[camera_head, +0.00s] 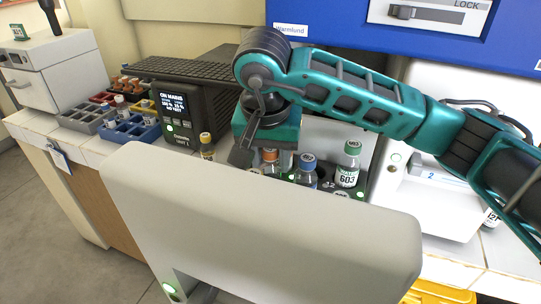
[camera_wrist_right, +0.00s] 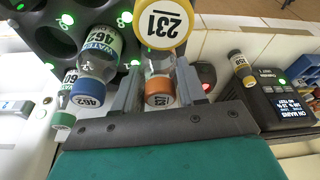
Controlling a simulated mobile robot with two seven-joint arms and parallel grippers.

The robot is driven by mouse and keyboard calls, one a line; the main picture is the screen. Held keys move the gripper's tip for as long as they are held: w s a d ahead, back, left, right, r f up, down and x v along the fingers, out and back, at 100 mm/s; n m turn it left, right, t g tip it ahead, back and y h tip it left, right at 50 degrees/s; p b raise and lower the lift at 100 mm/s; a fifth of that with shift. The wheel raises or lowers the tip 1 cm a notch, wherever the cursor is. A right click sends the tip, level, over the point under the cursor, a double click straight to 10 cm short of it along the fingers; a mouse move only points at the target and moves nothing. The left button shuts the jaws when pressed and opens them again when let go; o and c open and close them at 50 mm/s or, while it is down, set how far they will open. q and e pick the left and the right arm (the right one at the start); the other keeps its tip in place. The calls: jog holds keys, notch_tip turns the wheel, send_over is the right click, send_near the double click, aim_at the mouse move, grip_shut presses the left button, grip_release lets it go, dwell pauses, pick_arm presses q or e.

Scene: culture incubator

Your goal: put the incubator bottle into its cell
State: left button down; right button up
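My right gripper (camera_head: 262,150) points down over a dark rack (camera_wrist_right: 45,30) of round cells. Its two fingers stand apart in the right wrist view (camera_wrist_right: 160,80). An orange-capped bottle (camera_wrist_right: 160,98) shows between them; I cannot tell whether they touch it. Its orange cap also shows in the head view (camera_head: 270,155). A blue-capped bottle marked 462 (camera_wrist_right: 88,92) and a green-capped bottle marked 603 (camera_head: 347,165) stand beside the gripper. My left gripper is not in view.
A yellow-capped bottle (camera_head: 206,147) stands apart, by a black display unit (camera_head: 172,105). Blue trays (camera_head: 130,132) and other racks are at the left. A large pale panel (camera_head: 260,235) fills the front and hides part of the rack area. Green lights mark cells.

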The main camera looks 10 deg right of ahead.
jog(key=o, duration=0.5)
jog(key=shift+c, duration=0.2)
jog(key=shift+r+p, duration=0.15)
jog(key=shift+p, duration=0.15)
jog(key=v, duration=1.2)
